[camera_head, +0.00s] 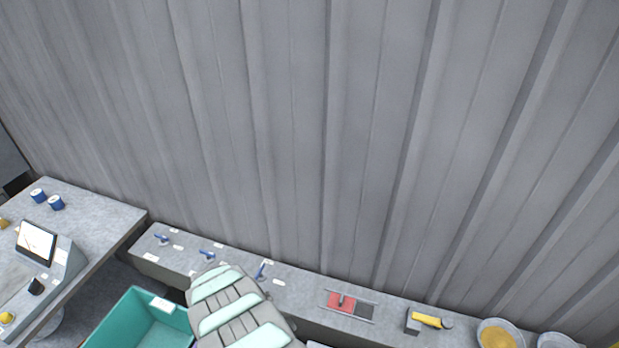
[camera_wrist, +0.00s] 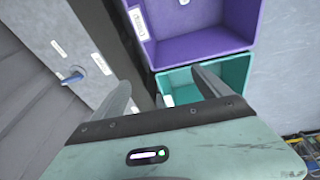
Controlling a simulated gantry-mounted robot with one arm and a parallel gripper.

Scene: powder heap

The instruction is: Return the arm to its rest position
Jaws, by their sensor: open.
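My arm rises from the bottom edge of the head view, grey with pale green panels. My gripper is out of sight in that view. In the wrist view my gripper (camera_wrist: 162,92) shows from behind its pale green body, with two grey fingers spread apart. It is open and nothing shows between the fingers. Beyond the fingers are a teal bin (camera_wrist: 238,72) and a purple bin (camera_wrist: 205,42). The fingertips overlap the teal bin in the picture; I cannot tell how far off it is.
A grey ledge (camera_head: 300,283) along the corrugated wall carries blue-handled levers (camera_head: 207,254), a red slider (camera_head: 341,302), a yellow-handled tool (camera_head: 427,319) and a bowl of yellow powder (camera_head: 497,336). The teal bin (camera_head: 150,322) stands below it. A table with a scale (camera_head: 38,241) is at left.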

